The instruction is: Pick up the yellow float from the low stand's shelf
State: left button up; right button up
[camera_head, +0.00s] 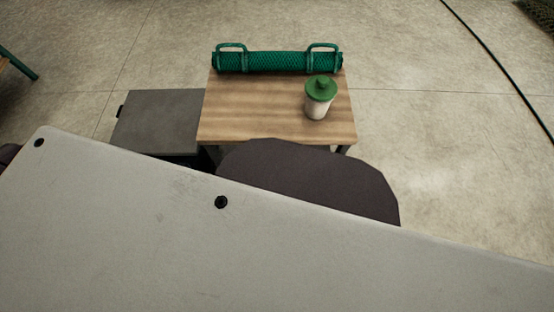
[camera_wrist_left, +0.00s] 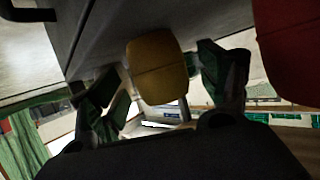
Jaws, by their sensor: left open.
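In the left wrist view the yellow float (camera_wrist_left: 158,66) is near the picture's middle, rounded with a seam across it. It sits against a dark grey surface (camera_wrist_left: 105,40), seemingly the low stand's. My left gripper (camera_wrist_left: 160,82) is open, with one finger on each side of the float. The right finger looks close to it; I cannot tell whether they touch. In the head view the float is hidden, and neither gripper shows. The low grey stand (camera_head: 160,118) is left of the wooden table.
A red rounded object (camera_wrist_left: 292,48) is close beyond the right finger in the wrist view. The wooden table (camera_head: 255,100) carries a green net roll (camera_head: 280,62) and a white jar with a green lid (camera_head: 318,103). Open concrete floor is to its right.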

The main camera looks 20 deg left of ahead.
pick_arm(q)
jog(key=shift+w+d+f, duration=0.1)
jog(key=shift+w+f, duration=0.05)
jog(key=shift+w, duration=0.1)
dwell(0.3)
jog(key=c, duration=1.1)
